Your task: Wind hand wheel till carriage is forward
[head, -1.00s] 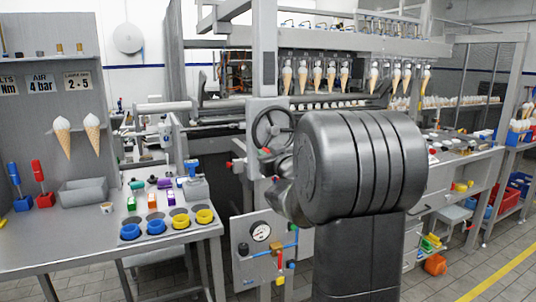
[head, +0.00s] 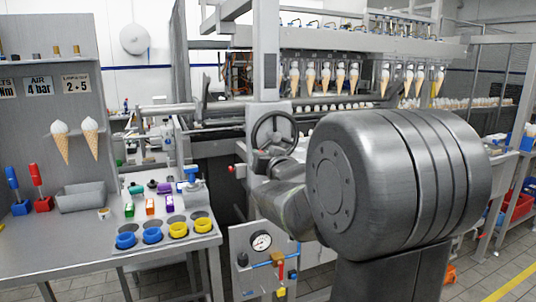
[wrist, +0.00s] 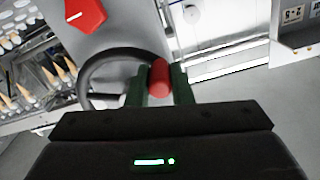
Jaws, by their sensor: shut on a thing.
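The dark hand wheel (head: 274,133) is on the front panel of the machine, left of my arm in the head view. In the wrist view the wheel rim (wrist: 92,70) curves behind and to the left of my fingers. My gripper (wrist: 160,80) is shut on the wheel's red handle (wrist: 160,77), which sits between the two green fingers. My arm hides the lower part of the wheel and the gripper in the head view. The carriage cannot be made out for certain; a row of cones (head: 325,78) hangs on the machine above and behind the wheel.
A gauge panel (head: 262,243) with valves stands below the wheel. A workbench (head: 90,245) with coloured rings and tools is at the left. A red knob-like part (wrist: 84,14) shows at the upper left of the wrist view.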

